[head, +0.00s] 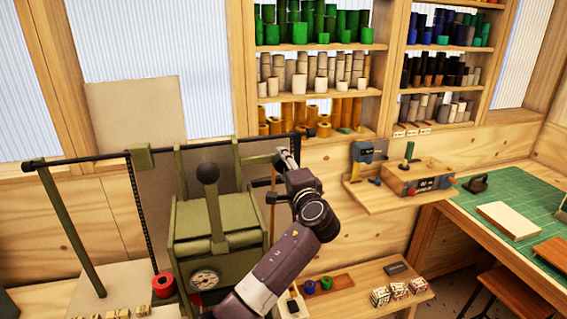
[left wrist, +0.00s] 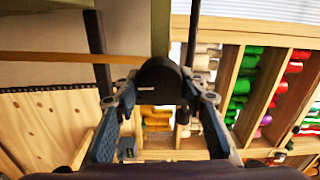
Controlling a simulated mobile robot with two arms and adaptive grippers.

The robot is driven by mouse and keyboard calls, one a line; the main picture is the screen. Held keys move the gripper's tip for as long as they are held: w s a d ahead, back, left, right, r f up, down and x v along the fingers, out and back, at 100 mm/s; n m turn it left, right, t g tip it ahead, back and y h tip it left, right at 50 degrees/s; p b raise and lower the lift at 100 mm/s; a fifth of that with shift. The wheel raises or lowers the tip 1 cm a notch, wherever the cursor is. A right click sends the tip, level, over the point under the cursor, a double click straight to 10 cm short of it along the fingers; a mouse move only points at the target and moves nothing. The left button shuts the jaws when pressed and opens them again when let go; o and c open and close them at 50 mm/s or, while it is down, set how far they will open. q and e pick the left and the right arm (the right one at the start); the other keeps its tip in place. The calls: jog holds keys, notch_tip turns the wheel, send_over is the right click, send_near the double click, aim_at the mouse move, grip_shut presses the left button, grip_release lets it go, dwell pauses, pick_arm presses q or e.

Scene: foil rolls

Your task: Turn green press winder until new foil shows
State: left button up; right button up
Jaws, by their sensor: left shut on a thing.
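The green press (head: 216,222) stands left of centre in the head view, with a black ball-topped lever (head: 207,175) and a white round dial on its front. My left gripper (head: 286,160) is at the press's upper right side. In the left wrist view its fingers close on a black rounded knob (left wrist: 159,78), which appears to be the winder's handle. The fingers hide part of the knob. A thin tan strip (left wrist: 70,57) runs across to the left of the knob; I cannot tell whether it is foil. My right gripper is not in view.
Shelves of coloured rolls (head: 316,75) stand behind. A small wall shelf (head: 375,192) with a heating device is to the right. A low wooden bench (head: 350,300) and a green cutting mat (head: 500,190) lie beyond. A red roll (head: 163,285) sits left of the press.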

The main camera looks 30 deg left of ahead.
pick_arm(q)
jog(key=shift+d+f+m, duration=0.1)
jog(key=shift+f+m, duration=0.1)
jog(key=shift+m, duration=2.1)
jog(key=shift+f, duration=0.1)
jog(key=o, duration=1.1)
jog(key=shift+d, duration=0.1)
jog(key=v, duration=1.2)
jog(key=shift+o, duration=0.2)
